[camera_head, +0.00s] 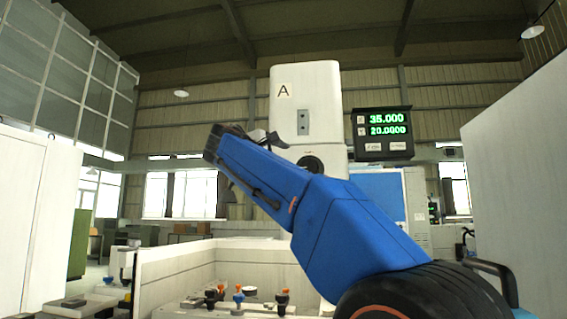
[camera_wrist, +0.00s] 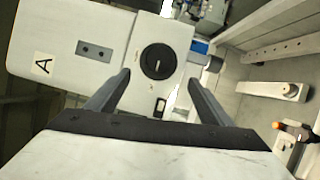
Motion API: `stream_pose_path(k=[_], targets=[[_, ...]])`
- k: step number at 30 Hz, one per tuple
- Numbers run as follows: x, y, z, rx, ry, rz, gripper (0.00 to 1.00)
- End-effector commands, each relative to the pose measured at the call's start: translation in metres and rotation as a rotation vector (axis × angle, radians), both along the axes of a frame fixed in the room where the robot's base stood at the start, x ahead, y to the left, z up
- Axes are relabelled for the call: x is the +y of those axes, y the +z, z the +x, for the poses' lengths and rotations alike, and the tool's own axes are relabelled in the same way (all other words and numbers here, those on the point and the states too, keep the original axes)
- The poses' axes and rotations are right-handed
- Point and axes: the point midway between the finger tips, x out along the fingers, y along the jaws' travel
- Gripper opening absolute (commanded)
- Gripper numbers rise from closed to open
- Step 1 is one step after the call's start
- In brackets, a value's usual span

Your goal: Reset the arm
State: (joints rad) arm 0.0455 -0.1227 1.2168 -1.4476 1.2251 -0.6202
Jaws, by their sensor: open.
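My blue arm (camera_head: 335,220) reaches up and to the left across the middle of the head view, in front of the white machine column marked A (camera_head: 318,90). Its end is small there, and the jaws are hard to make out. In the wrist view my gripper (camera_wrist: 158,82) has its two dark fingers spread apart with nothing between them. Beyond the fingers is the white machine head with a round black dial (camera_wrist: 158,61). The letter A label (camera_wrist: 43,64) shows at the left of that view.
A display (camera_head: 384,133) reads 35.000 and 20.0000. White cabinets stand at left (camera_head: 30,215) and right (camera_head: 520,180). The space above my arm at upper left is open.

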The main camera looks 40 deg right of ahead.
Motion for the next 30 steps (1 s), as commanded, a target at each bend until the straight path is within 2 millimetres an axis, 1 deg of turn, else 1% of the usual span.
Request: stream_pose_path(k=[6, 20, 23, 26, 29, 30], targets=[[0.006, 0.000, -0.002, -0.001, -0.001, 0.001, 0.74], [0.005, 0.000, -0.002, -0.001, -0.001, 0.000, 0.74], [0.006, -0.003, -0.003, 0.000, 0.003, 0.007, 0.74], [0.008, -0.020, -0.003, 0.001, 0.029, 0.043, 0.74], [0.014, -0.055, -0.004, 0.002, 0.077, 0.120, 0.74], [0.018, -0.075, -0.005, 0.001, 0.099, 0.164, 0.74]])
